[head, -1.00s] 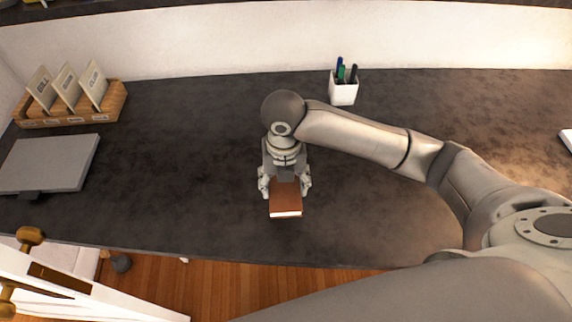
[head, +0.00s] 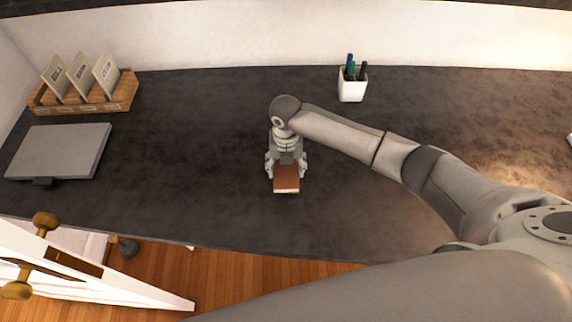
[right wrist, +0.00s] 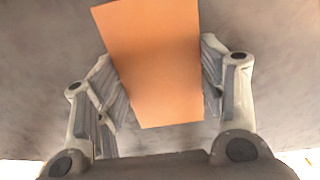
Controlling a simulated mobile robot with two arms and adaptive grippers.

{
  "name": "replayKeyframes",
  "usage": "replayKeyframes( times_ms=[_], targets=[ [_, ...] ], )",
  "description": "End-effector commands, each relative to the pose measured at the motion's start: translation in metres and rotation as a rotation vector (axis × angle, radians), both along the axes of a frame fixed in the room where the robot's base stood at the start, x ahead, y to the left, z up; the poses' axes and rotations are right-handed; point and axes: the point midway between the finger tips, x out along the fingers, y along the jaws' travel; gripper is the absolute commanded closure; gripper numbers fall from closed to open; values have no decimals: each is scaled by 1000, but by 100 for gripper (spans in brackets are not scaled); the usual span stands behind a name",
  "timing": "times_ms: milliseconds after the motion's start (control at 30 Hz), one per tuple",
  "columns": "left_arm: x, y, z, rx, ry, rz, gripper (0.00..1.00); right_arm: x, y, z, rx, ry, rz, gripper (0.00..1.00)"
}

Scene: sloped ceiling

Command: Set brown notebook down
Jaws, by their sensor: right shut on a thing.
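The brown notebook (head: 286,180) is held between the fingers of my right gripper (head: 286,170) over the middle of the dark desktop. In the right wrist view the notebook (right wrist: 155,65) shows as a flat orange-brown cover with a finger pad along each long side. The right gripper (right wrist: 162,95) is shut on it. In the head view its near end with pale page edges faces the front. I cannot tell whether its underside touches the desktop. My left gripper is not in view.
The dark desktop (head: 200,130) is clear around the notebook. A white pen cup (head: 352,87) stands behind to the right. A wooden card box (head: 85,97) and a grey closed laptop (head: 60,152) are at the left. A white chair-like piece (head: 110,285) stands below the front edge.

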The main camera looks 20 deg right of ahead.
Motion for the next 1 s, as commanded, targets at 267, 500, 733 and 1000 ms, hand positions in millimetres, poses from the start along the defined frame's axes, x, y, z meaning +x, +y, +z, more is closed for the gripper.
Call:
replayKeyframes(
  times_ms=[267,500,733,1000],
  targets=[
    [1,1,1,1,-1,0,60,1,0,-4,0,-3,0,64],
    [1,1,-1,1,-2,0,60,1,0,-7,-1,-2,0,26],
    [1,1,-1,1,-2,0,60,1,0,-7,-1,-2,0,15],
    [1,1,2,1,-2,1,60,1,0,-1,0,-3,0,15]
  ],
)
